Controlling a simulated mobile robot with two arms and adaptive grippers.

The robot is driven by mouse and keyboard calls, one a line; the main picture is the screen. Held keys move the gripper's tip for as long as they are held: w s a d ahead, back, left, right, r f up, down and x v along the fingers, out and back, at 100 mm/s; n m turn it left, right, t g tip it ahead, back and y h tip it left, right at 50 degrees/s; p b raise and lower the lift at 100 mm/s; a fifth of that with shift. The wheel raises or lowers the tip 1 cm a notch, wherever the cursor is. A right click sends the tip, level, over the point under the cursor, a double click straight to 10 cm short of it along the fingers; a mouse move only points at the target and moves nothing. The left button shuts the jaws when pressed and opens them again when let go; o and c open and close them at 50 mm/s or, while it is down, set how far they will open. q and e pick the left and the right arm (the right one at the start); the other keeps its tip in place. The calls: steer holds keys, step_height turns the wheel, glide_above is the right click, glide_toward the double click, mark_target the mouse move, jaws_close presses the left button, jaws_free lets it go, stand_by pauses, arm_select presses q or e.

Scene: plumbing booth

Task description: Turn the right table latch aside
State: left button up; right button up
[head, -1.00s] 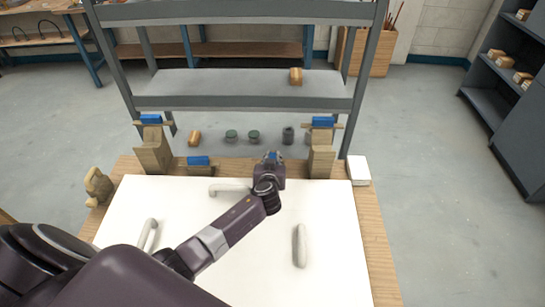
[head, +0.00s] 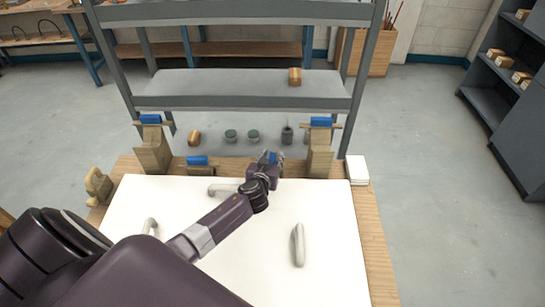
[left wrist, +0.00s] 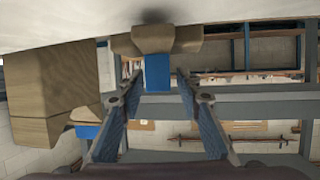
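My left gripper (head: 272,157) is at the back edge of the white board, near the right wooden tower. In the left wrist view the gripper (left wrist: 158,78) is open, its two fingers apart. The right table latch (left wrist: 157,72), wood with a blue end, shows between the fingers with gaps visible at both sides. In the head view my gripper mostly hides this latch; only a bit of blue shows there. A similar low latch with a blue end (head: 198,161) sits farther left on the same edge. My right gripper is not in view.
The right wooden tower (head: 320,155) with a blue top stands close to the gripper; it is large at the left in the wrist view (left wrist: 45,95). A left tower (head: 153,153) matches it. The white board (head: 330,215) carries several pale handles. A grey shelf (head: 240,90) stands behind.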

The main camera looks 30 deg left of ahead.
arm_select(q)
steer(key=shift+v, duration=6)
